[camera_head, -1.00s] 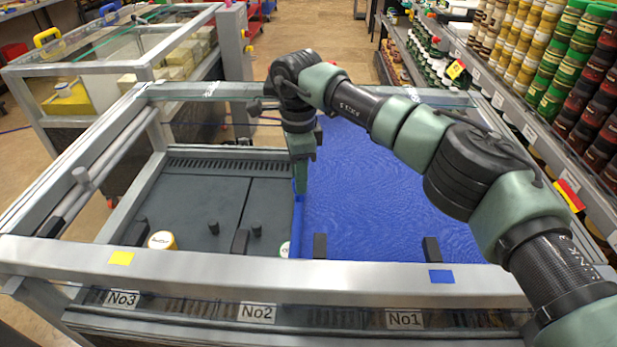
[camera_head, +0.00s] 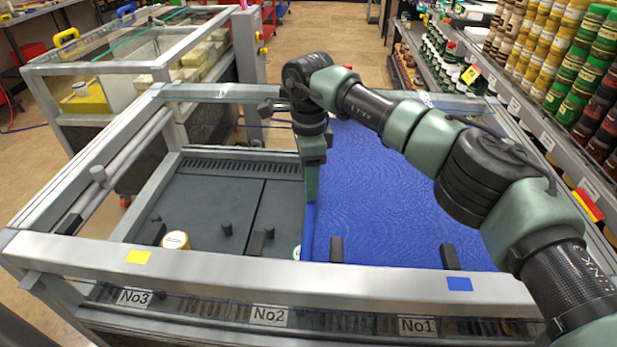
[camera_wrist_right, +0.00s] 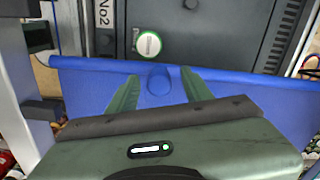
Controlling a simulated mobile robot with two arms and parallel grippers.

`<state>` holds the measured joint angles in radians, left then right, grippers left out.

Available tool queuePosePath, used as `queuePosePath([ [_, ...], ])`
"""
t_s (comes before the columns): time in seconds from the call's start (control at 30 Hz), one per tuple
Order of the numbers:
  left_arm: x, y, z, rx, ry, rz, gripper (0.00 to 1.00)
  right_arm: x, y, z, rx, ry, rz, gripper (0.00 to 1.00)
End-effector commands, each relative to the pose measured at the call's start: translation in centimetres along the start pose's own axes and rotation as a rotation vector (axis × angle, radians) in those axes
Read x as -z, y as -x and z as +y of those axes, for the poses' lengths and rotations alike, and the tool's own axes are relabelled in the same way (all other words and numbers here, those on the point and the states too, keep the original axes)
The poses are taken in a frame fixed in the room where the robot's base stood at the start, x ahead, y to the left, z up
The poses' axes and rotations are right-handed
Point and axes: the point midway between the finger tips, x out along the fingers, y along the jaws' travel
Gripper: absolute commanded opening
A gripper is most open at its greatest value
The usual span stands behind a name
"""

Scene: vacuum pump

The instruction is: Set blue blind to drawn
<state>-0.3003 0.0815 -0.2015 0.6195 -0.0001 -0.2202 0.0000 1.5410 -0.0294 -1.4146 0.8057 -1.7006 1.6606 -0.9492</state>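The blue blind (camera_head: 390,190) lies spread over the right part of the framed cart, above the No1 label. Its leading edge runs front to back near the middle, and the dark compartments at left are uncovered. The blind also shows in the right wrist view (camera_wrist_right: 85,90), with a round blue tab (camera_wrist_right: 158,80) at its edge. My right gripper (camera_head: 311,197) points down at this edge. In the wrist view its two fingers (camera_wrist_right: 160,75) stand apart, one on each side of the tab, with gaps visible. My left gripper is not in view.
A metal rail (camera_head: 270,266) crosses the cart's front. A green-and-white lid (camera_wrist_right: 148,44) lies just beyond the blind's edge. A loaded shelf (camera_head: 540,135) is at right; another cart (camera_head: 100,75) stands at left.

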Motion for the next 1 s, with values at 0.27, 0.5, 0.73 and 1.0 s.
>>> queuePosePath([
  [0.27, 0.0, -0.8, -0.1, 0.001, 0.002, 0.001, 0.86, -0.1, 3.3, -0.1, 0.003, 0.000, 0.002, 0.50],
  [0.5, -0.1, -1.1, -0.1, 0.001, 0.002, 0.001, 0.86, -0.2, 6.9, -0.1, 0.003, 0.001, 0.000, 0.50],
  [0.73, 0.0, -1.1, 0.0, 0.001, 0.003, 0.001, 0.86, -0.3, 7.8, -0.1, 0.000, 0.002, -0.001, 0.50],
  [1.0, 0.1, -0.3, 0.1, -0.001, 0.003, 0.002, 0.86, -0.3, 8.6, -0.1, 0.001, 0.002, 0.000, 0.50],
])
